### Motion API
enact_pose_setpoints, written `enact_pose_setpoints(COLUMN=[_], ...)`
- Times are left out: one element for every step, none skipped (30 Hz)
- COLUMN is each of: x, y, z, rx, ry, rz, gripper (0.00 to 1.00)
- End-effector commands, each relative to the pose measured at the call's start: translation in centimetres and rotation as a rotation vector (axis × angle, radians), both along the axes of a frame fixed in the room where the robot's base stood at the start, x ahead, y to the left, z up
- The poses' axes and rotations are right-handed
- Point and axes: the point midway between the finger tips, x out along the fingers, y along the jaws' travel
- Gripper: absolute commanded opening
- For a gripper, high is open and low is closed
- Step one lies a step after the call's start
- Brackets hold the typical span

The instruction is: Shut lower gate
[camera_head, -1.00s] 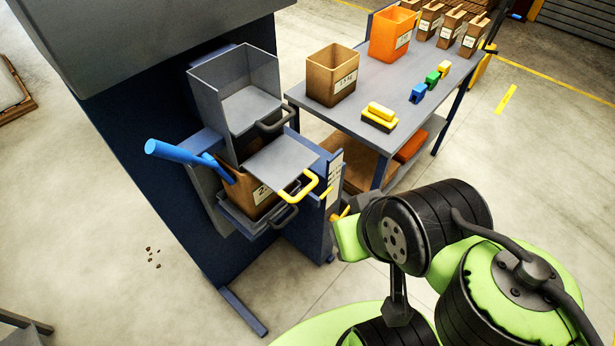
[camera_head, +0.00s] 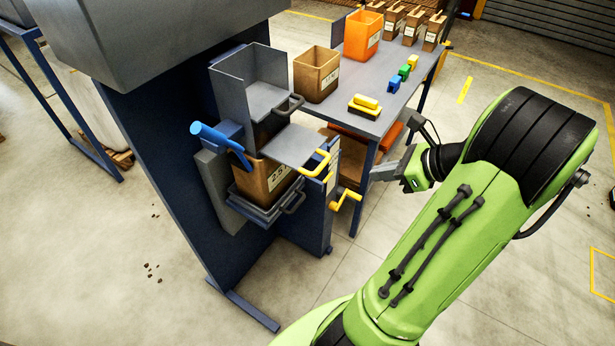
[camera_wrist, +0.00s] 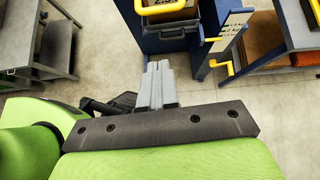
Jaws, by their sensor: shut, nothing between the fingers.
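A flat grey gate plate (camera_head: 297,144) with a yellow handle (camera_head: 322,163) sticks out from the grader below the open grey hopper (camera_head: 250,82). I take it for the lower gate. A brown box (camera_head: 262,180) stands under it on a tray with a grey handle (camera_head: 292,203). My gripper (camera_head: 376,173) is shut and empty, right of the yellow handle and apart from it. In the wrist view the closed grey fingers (camera_wrist: 159,68) point toward the tray front (camera_wrist: 172,27); the yellow handle (camera_wrist: 163,9) shows at the top edge.
A yellow crank (camera_head: 345,198) juts from the blue post just left of my gripper. A blue lever (camera_head: 218,138) is on the grader's left. The grey bench (camera_head: 350,105) behind carries a brown bin (camera_head: 316,74), an orange bin (camera_head: 363,35) and small coloured items.

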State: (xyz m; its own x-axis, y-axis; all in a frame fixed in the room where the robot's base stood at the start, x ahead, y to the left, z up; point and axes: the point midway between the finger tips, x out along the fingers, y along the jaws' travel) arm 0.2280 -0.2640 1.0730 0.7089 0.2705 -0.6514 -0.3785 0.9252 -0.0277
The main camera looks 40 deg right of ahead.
Motion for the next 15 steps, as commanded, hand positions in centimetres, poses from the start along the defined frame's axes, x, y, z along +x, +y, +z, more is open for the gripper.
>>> enact_pose_setpoints(x=[-0.3,-0.2,0.0,0.3,0.6,1.1,1.5,2.0,2.7,3.2,3.6,4.3,4.8,5.2,5.9], y=[-0.4,-0.4,-0.3,-0.2,0.0,0.2,0.4,0.6,0.8,1.0,1.2,1.4,1.6,1.8,2.1], z=[-0.2,-0.3,-0.5,-0.7,-1.0,-1.6,-2.0,-2.5,-3.1,-3.5,-4.0,-4.5,-5.0,-5.4,-6.0], rx=[0.024,0.03,0.032,0.032,0.031,0.031,0.03,0.03,0.031,0.03,0.03,0.03,0.029,0.029,0.029], ry=[-0.006,-0.007,-0.007,-0.007,-0.007,-0.006,-0.006,-0.006,-0.006,-0.006,-0.005,-0.006,-0.005,-0.005,-0.005], rz=[-0.026,-0.032,-0.032,-0.03,-0.029,-0.027,-0.027,-0.026,-0.025,-0.025,-0.025,-0.025,-0.024,-0.024,-0.024], gripper=[0.0,0.0,0.0,0.0,0.0,0.0,0.0,0.0,0.0,0.0,0.0,0.0,0.0,0.0,0.0])
